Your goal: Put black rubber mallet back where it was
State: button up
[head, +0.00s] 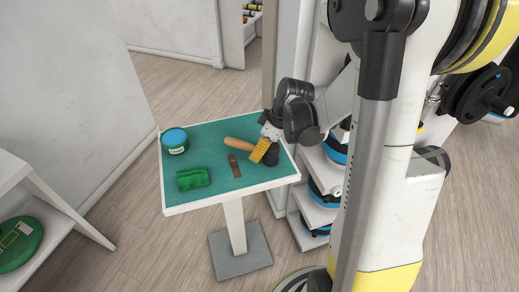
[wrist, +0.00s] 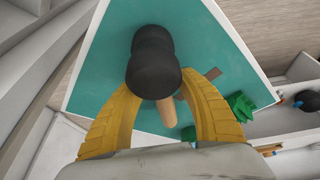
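The black rubber mallet has a pale wooden handle (head: 240,143) and a black head (head: 272,156), on or just over the right part of the green-topped table (head: 210,150). My gripper (head: 262,151) has yellow fingers and is at the mallet's head end, over the table. In the wrist view the black head (wrist: 153,62) is large, and the handle (wrist: 167,111) runs under it. The gripper's fingers (wrist: 155,85) flank the near end of the head, close against both sides. Whether they grip it is unclear.
A white shelf (head: 45,215) stands at left. White racking (head: 315,205) with blue-edged items stands close behind the table's right side.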

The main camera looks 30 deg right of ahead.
jog(key=p+v, duration=0.4)
jog(key=v, duration=0.8)
jog(key=shift+a, duration=0.15)
jog(key=s+a+r+m+t+h, duration=0.1)
jog(key=s+a+r+m, duration=0.2)
jog(key=s+a+r, duration=0.1)
jog(key=s+a+r+m+t+h, duration=0.1)
jog(key=s+a+r+m, duration=0.3)
jog(key=a, duration=0.5)
jog(key=shift+s+a+r+m+t+h, duration=0.3)
jog(key=shift+s+t, duration=0.5)
jog(key=shift+s, duration=0.3)
